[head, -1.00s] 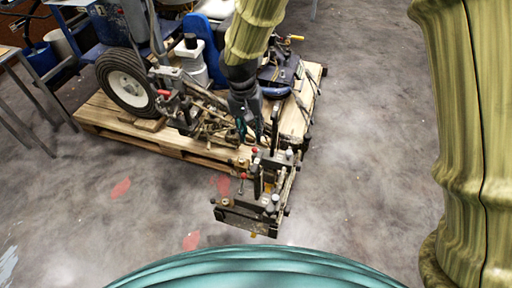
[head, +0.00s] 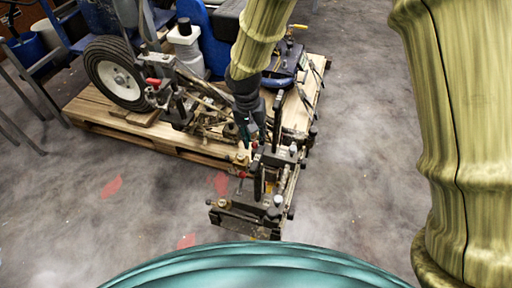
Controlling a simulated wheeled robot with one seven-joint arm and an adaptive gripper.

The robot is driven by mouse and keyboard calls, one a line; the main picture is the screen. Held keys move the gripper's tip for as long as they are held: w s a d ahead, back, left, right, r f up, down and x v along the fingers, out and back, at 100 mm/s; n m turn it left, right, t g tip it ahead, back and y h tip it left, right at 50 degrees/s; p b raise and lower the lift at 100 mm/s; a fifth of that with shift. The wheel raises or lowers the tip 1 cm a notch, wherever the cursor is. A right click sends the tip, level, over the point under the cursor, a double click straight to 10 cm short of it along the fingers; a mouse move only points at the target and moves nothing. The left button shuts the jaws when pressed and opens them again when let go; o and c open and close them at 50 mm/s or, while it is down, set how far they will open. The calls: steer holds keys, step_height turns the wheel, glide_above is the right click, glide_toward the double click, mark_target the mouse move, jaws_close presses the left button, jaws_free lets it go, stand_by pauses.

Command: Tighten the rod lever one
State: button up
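The line striper (head: 190,110) stands on a wooden pallet, with a wheel at the left and a dark clamp and rod assembly (head: 262,185) reaching out past the pallet's front edge. A small red-tipped lever (head: 241,175) shows on this assembly; I cannot tell whether it is the rod lever one. My gripper (head: 250,138) points down just above and behind the assembly, near its upright rod. The fingers are small and dark against the machine, so their opening and any contact are unclear.
The wooden pallet (head: 180,147) lies under the machine. A rubber-tired wheel (head: 115,74) stands at its left. Metal legs and a white bucket (head: 46,33) are at the far left.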

mark_target(255, 145)
steer(key=shift+d+f+b, duration=0.15)
steer(key=shift+f+b, duration=0.35)
steer(key=shift+f, duration=1.35)
jaws_close()
